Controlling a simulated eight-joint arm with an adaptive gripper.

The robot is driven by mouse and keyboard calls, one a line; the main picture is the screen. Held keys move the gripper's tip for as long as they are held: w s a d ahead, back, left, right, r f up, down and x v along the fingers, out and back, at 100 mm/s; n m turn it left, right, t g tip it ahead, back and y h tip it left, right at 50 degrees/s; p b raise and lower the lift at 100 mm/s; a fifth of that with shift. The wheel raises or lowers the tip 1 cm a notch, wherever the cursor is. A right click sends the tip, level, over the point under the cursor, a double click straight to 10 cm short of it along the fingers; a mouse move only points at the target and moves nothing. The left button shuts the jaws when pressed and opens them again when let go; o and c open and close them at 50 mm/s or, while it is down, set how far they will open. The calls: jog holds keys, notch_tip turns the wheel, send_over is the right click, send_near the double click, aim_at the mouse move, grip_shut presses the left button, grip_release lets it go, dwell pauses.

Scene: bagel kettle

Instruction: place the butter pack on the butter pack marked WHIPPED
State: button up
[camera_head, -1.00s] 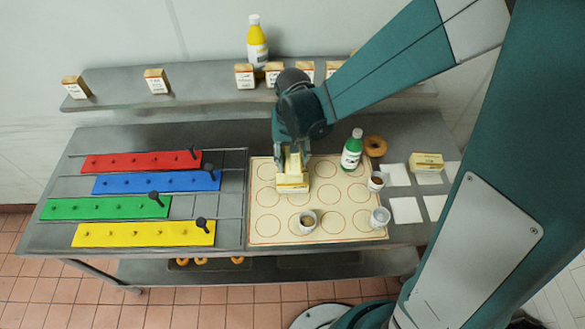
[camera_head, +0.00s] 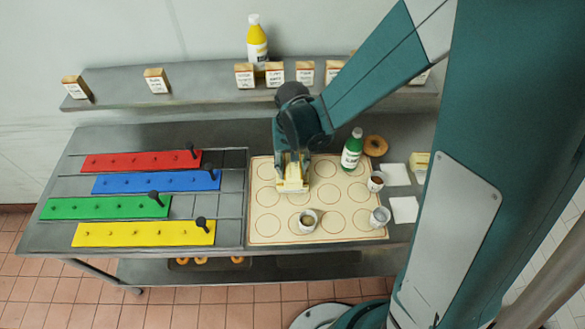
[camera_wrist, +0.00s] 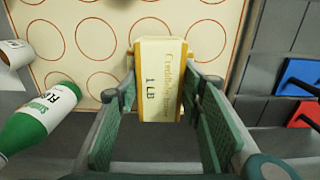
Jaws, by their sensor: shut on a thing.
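My gripper (camera_head: 290,180) is shut on a butter pack (camera_head: 293,187), over the cream board with printed circles. In the wrist view, the held pack (camera_wrist: 158,75) is pale with yellow edges and shows "1 LB" and blurry lettering. My fingers (camera_wrist: 157,100) are on either side of it. I cannot tell whether it touches the board. Another butter pack (camera_head: 421,162) is at the right of the table, mostly hidden behind my arm. I cannot read a WHIPPED mark on either pack.
On the cream board (camera_head: 262,226), a small cup (camera_head: 304,220) stands in front of my gripper. A green bottle (camera_head: 352,149), a bagel (camera_head: 376,146), cups and white squares (camera_head: 404,209) are to the right. Coloured strips (camera_head: 145,234) lie left. A shelf (camera_head: 200,84) with cartons runs behind.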

aim_at(293, 166)
jog(key=shift+f, duration=0.45)
jog(key=shift+f, duration=0.2)
jog(key=o, duration=1.2)
jog(key=shift+o, duration=0.2)
jog(key=shift+r, duration=0.3)
notch_tip(293, 166, up, 12)
jog(key=shift+f, duration=0.1)
jog(key=shift+d, duration=0.1)
dwell(0.5)
